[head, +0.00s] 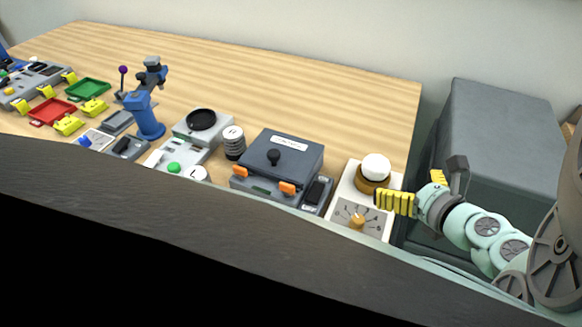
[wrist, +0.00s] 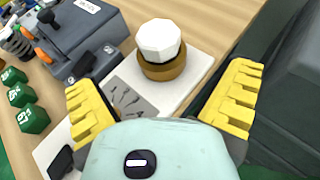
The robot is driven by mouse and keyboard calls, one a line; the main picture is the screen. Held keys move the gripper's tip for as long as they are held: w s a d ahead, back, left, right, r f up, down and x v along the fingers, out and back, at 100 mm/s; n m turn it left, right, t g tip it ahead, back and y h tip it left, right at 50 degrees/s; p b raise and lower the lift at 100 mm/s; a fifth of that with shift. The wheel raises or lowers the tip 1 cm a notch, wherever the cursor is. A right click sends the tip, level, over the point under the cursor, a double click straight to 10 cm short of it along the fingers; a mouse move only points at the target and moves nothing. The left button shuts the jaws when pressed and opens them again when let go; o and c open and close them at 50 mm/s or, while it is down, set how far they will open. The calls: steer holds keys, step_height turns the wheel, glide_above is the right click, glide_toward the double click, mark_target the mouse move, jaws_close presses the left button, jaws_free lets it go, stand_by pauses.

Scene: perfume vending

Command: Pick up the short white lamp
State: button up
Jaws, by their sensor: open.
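The short white lamp (head: 376,167) is a white faceted bulb in a round golden-brown base. It stands upright on a white panel (head: 346,188) at the right end of the table. In the wrist view the lamp (wrist: 158,40) is at the upper middle, beyond my fingertips. My gripper (head: 415,190) has yellow fingers and is just right of the lamp in the head view. In the wrist view my gripper (wrist: 165,95) is open, its two fingers wide apart with nothing between them. The lamp is apart from the fingers.
The panel has an orange knob (head: 357,221) in front of the lamp. A dark grey box (head: 283,155) with orange latches stands left of the panel. A large grey cabinet (head: 505,125) stands right of the table. Green weights (wrist: 33,120) lie at the left in the wrist view.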

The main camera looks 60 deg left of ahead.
mark_target(376, 167)
steer(key=shift+p+x, duration=1.05)
steer(key=shift+x, duration=3.4)
steer(key=shift+s+a+f, duration=0.1)
steer(key=shift+s+a, duration=0.05)
steer(key=shift+a, duration=0.15)
steer(key=shift+c, duration=0.3)
steer(key=c, duration=1.2)
